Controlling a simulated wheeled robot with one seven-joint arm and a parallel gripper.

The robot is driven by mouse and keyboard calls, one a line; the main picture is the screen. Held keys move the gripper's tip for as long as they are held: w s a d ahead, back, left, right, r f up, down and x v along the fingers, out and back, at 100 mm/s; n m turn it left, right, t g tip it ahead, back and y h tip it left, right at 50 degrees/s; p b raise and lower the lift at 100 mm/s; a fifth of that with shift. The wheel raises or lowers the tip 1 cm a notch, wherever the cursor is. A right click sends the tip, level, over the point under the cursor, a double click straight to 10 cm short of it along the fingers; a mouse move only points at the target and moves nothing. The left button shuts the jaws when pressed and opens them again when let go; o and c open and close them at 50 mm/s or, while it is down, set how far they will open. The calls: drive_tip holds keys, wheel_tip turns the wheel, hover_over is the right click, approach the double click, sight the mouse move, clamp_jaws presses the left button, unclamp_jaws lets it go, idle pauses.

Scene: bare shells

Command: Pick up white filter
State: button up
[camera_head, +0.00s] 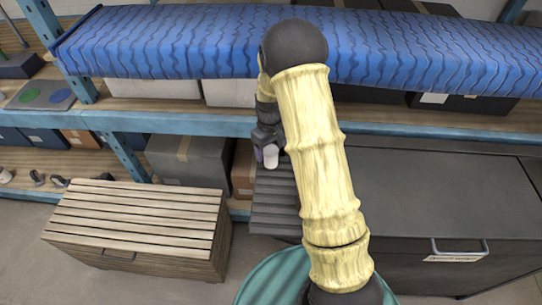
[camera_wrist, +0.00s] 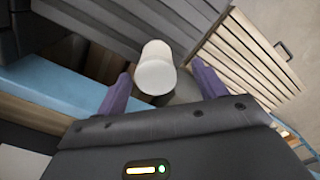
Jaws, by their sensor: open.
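The white filter (camera_wrist: 155,69) is a small plain white cylinder. In the wrist view it lies between my gripper's two purple fingers, with gaps showing on both sides. My gripper (camera_wrist: 160,82) is open and holds nothing. In the head view the filter (camera_head: 271,156) shows just below my gripper (camera_head: 266,149), at the back end of a dark grey ribbed surface (camera_head: 272,208). My arm hides part of the area to the right. I cannot tell how far the fingertips are above the filter's base.
A slatted wooden box (camera_head: 135,225) stands at the left. A large dark chest (camera_head: 440,200) is at the right. Behind are a blue shelf beam (camera_head: 180,123), a grey box (camera_head: 190,160) and a blue patterned roll (camera_head: 180,45) above.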

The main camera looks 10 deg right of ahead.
sight(271, 149)
drive_tip(key=f, duration=0.1)
drive_tip(key=f+p, duration=0.2)
drive_tip(key=f, duration=0.1)
drive_tip(key=shift+w+d, duration=0.3)
drive_tip(key=shift+w, duration=0.1)
drive_tip(key=shift+d+f, duration=0.1)
drive_tip(key=shift+f, duration=0.3)
drive_tip(key=shift+s+f, duration=0.1)
drive_tip(key=shift+f, duration=0.05)
drive_tip(key=shift+a+f, duration=0.1)
drive_tip(key=shift+a, duration=0.2)
drive_tip(key=shift+s+d, duration=0.1)
drive_tip(key=c, duration=1.1)
